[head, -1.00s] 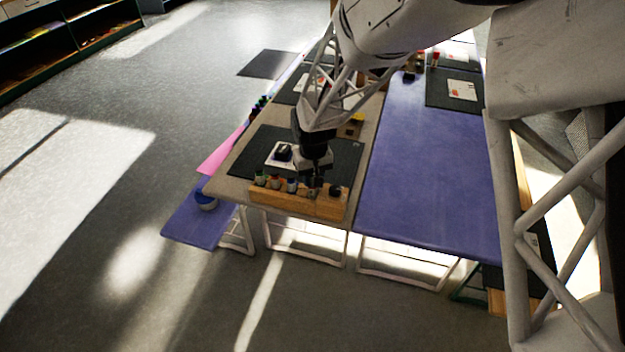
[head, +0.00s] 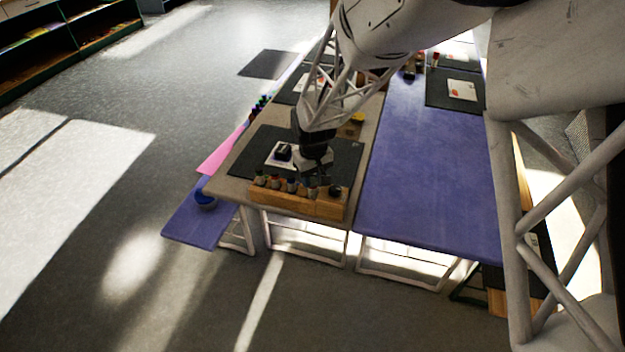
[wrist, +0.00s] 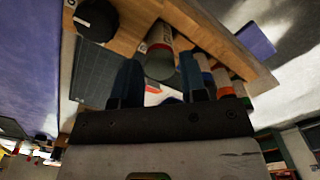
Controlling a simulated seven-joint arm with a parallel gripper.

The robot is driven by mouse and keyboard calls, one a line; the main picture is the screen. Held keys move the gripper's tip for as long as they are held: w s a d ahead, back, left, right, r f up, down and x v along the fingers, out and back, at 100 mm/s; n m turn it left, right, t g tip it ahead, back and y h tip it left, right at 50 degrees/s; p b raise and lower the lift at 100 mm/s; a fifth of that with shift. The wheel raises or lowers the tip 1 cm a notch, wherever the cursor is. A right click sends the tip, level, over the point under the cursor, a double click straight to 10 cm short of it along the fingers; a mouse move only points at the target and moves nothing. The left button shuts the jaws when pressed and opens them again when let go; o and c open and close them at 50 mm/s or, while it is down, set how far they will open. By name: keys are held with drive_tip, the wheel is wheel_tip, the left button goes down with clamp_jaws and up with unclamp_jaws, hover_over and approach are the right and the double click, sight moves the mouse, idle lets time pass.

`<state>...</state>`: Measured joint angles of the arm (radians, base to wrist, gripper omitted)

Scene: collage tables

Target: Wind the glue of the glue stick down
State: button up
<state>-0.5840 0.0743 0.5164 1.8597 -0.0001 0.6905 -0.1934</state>
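In the wrist view a grey-ended tube with a white and red label, which looks like the glue stick (wrist: 158,62), lies between the two dark fingers of my gripper (wrist: 158,78). One finger is close on each side of it. Whether they press on it I cannot tell. In the head view my gripper (head: 317,184) points down over the right part of a wooden rack (head: 290,205) at the table's front edge. The glue itself is not visible.
Several other tubes (wrist: 222,80) with coloured bands stand in the rack beside the fingers. A round black object (wrist: 97,20) is on the rack's other side. A dark mat (head: 345,155) with a white card lies behind the rack. The blue table (head: 430,170) at right is mostly clear.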

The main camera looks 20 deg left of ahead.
drive_tip(key=shift+o, duration=0.3)
drive_tip(key=shift+r, duration=0.15)
drive_tip(key=shift+r, duration=2.85)
drive_tip(key=shift+d+r, duration=0.25)
drive_tip(key=shift+d, duration=0.05)
drive_tip(key=s+d+r+m, duration=0.1)
drive_tip(key=s+d+r, duration=0.2)
drive_tip(key=d+r, duration=0.3)
drive_tip(key=s+d+r+m+t, duration=0.1)
drive_tip(key=s+d+r+m, duration=0.2)
drive_tip(key=d, duration=0.6)
drive_tip(key=s+d+r, duration=0.3)
drive_tip(key=d+r, duration=0.3)
drive_tip(key=d, duration=0.1)
drive_tip(key=s+d+r+m, duration=0.2)
drive_tip(key=s+d, duration=0.6)
drive_tip(key=s, duration=0.1)
drive_tip(key=s+d+r+m+t, duration=0.1)
drive_tip(key=s+d+m, duration=0.2)
drive_tip(key=s+d, duration=0.4)
drive_tip(key=shift+s+d+r+t, duration=0.3)
drive_tip(key=shift+s+d+r, duration=0.1)
drive_tip(key=shift+s, duration=1.1)
